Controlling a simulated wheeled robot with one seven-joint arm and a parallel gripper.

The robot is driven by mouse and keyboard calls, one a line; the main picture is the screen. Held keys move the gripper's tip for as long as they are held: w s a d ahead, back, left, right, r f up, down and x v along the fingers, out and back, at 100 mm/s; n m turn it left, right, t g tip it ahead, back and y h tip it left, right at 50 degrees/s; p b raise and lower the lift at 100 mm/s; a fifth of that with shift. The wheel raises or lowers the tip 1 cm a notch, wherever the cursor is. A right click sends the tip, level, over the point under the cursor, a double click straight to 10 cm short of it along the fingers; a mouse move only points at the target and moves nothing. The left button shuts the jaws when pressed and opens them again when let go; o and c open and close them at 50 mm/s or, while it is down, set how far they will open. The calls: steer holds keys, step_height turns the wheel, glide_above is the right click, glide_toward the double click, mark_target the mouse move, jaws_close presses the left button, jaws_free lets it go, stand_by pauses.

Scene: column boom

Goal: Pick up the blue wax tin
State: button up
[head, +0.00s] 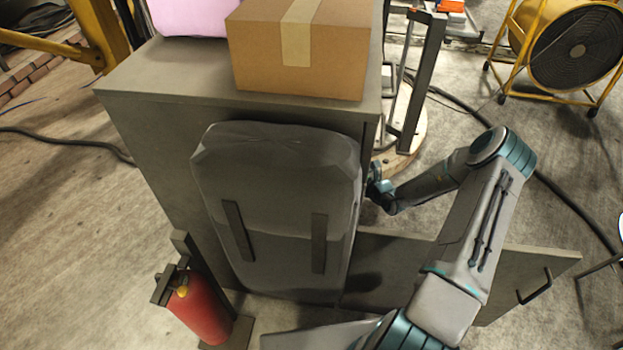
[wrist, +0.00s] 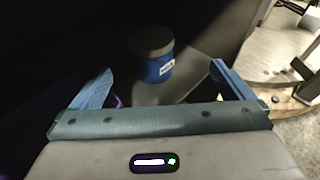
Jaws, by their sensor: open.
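The blue wax tin (wrist: 155,65) shows in the wrist view. It is a short blue cylinder with a grey lid and a small white label. It stands upright on a shadowed surface in a dark space. My gripper (wrist: 160,72) is open, with its blue fingers spread wide and nothing between them. The tin appears ahead of the fingers, between them in the picture and apart from both. In the head view the end of my arm reaches behind the right edge of the grey cabinet (head: 150,125), so the fingers and the tin are hidden there.
A cabinet door (head: 525,275) with a handle stands open at the right. A cardboard box (head: 300,60) and a pink item (head: 190,17) sit on the cabinet top. A red fire extinguisher (head: 198,305) stands at lower left. A yellow fan (head: 575,50) is at the back right.

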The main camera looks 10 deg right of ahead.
steer(key=shift+m, duration=0.3)
steer(key=w+a+f, duration=0.1)
steer(key=w, duration=0.1)
steer(key=w+a+f+b, duration=0.1)
steer(key=w+a+f, duration=0.1)
steer(key=w+a+f+b, duration=0.1)
steer(key=w+a, duration=0.1)
steer(key=shift+w+f, duration=0.25)
steer(key=shift+w, duration=0.1)
steer(key=shift+b+x, duration=1.45)
steer(key=shift+x, duration=1.5)
steer(key=shift+a+r, duration=0.1)
steer(key=shift+r, duration=0.1)
steer(key=c, duration=1.3)
steer(key=shift+c, duration=0.2)
